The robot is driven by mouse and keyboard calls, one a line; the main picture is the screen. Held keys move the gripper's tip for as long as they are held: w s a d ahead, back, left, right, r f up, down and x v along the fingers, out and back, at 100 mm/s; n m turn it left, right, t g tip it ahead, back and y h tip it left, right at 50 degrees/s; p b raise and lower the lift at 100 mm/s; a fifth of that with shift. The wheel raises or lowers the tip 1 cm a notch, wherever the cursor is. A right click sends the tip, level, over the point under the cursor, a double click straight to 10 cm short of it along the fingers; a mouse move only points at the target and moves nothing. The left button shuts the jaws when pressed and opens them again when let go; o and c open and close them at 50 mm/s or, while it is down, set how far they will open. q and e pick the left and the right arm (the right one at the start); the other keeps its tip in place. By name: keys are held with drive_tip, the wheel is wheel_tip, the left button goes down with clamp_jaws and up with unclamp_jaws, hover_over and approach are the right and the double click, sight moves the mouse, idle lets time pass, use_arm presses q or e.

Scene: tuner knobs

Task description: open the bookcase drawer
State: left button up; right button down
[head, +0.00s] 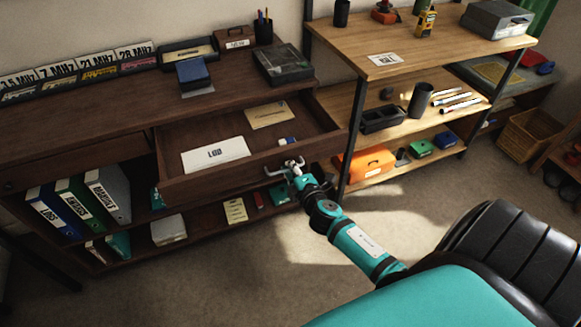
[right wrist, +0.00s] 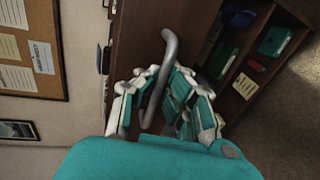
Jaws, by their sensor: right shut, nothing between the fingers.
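The dark wooden bookcase (head: 90,122) stands at the left of the head view. Its drawer (head: 215,183) is pulled well out, with its inside visible from above. A white paper marked LOG (head: 215,154), a tan envelope (head: 267,115) and a small blue-and-white item lie inside. My right gripper (head: 292,167) is at the metal handle on the drawer's front. In the right wrist view, the curved grey handle (right wrist: 168,52) runs between or just beside the fingers of my right gripper (right wrist: 160,97). The fingers are shut, with nothing gripped. My left gripper is out of view.
Binders (head: 107,193) and boxes fill the shelves below the drawer. A metal-framed wooden shelf unit (head: 345,100) with tools and boxes stands close to the drawer's right side. Carpet (head: 240,270) in front of the bookcase is clear.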

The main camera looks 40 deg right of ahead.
drive_tip(key=c, duration=1.7)
unclamp_jaws()
drive_tip(key=v, duration=1.2)
